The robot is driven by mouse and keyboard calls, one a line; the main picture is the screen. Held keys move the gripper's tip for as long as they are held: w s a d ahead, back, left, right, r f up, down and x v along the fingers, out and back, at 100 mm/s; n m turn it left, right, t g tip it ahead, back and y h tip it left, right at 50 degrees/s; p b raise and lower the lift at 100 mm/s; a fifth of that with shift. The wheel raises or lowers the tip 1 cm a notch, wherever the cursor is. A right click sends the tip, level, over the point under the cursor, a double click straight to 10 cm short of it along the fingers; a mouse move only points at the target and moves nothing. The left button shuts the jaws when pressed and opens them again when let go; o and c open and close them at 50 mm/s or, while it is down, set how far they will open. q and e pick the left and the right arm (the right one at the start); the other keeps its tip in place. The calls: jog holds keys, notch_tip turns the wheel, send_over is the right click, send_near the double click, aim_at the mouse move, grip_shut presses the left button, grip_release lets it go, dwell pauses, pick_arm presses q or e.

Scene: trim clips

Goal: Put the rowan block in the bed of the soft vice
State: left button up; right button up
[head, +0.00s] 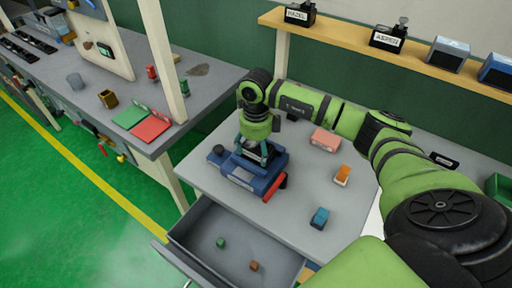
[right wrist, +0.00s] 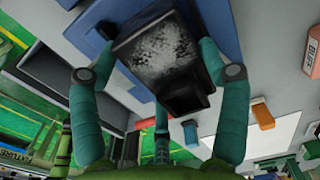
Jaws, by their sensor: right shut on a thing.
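My right gripper (head: 256,150) is above the blue vice (head: 238,183) on the grey table, pointing down. The blue vice (right wrist: 215,18) shows behind the block. The fingers and block hide the vice's bed, and I cannot tell whether the block touches it. My left gripper is not in view.
An open drawer (head: 205,258) with small pieces juts out in front. A shelf (head: 400,58) at the back holds labelled blocks, including ASPEN (head: 388,38).

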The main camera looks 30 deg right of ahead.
aim_at(256, 149)
jog(key=o, duration=1.3)
jog(key=shift+f, duration=0.1)
jog(key=shift+c, duration=0.2)
jog(key=shift+r, duration=0.3)
notch_tip(256, 149, up, 12)
jog(key=b, duration=0.4)
jog(key=shift+f, duration=0.15)
